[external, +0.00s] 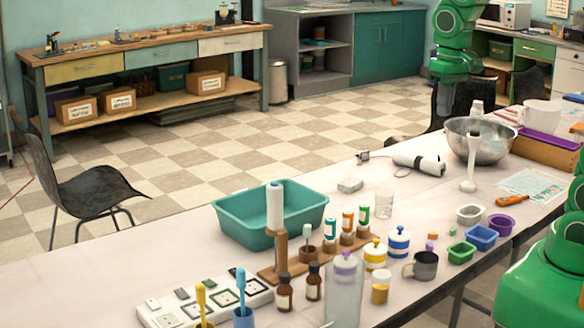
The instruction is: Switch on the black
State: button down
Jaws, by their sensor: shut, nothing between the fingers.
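A white power strip (196,309) lies at the front left of the table, with several dark green or blackish square parts on it. Which one is the black switch, and whether any is on, is too small to tell. My gripper (456,112) hangs from the green arm at the upper right, near the metal bowl and far from the strip. It is shut and holds nothing; its fingertips are small and hard to make out.
A teal basin (240,228), a wooden rack (268,272) with bottles, brown bottles (285,297) and a clear jar (344,295) stand close to the strip. The table's left back is bare.

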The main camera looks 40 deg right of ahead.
jog(key=w+a+f, duration=0.2)
jog(key=w+a, duration=0.7)
jog(key=w, duration=0.2)
send_over(233, 270)
jog(key=s, duration=0.2)
notch_tip(233, 270, down, 17)
jog(key=shift+w+f+n+t, duration=0.1)
jog(key=shift+f+n+t, duration=0.2)
jog(key=shift+f+t, duration=0.1)
jog(key=f, duration=0.4)
jog(key=w+f, duration=0.1)
jog(key=f, duration=0.8)
jog(key=shift+w+f, duration=0.35)
jog(key=shift+f, duration=0.05)
